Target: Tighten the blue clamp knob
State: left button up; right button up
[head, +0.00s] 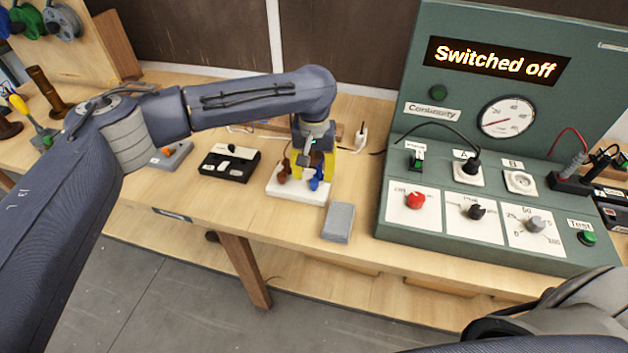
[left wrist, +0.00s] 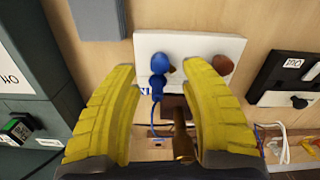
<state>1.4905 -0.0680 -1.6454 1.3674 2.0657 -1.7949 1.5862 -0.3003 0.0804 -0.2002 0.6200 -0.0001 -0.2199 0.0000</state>
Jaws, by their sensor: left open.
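The blue clamp knob (left wrist: 160,64) sits on a white terminal block (left wrist: 205,45), beside a brown knob (left wrist: 222,65). In the head view the blue knob (head: 316,184) is at the right of the white block (head: 298,194), with brown parts at its left. My left gripper (head: 312,165) points down just above the block and partly hides it. In the left wrist view its yellow fingers (left wrist: 160,72) are open, with the blue knob showing between their tips. I cannot tell whether they touch it. A blue wire runs from the knob's foot. My right gripper is out of view.
A grey box (head: 339,222) lies right of the block, and a black-and-white switch unit (head: 229,162) stands left of it. The green test console (head: 470,235) fills the right side, its display reading "Switched off". Bare bench lies in front of the block.

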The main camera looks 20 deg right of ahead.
aim_at(314, 181)
pick_arm(q)
jog(key=shift+f, duration=1.9)
jog(key=shift+c, duration=0.5)
grip_shut()
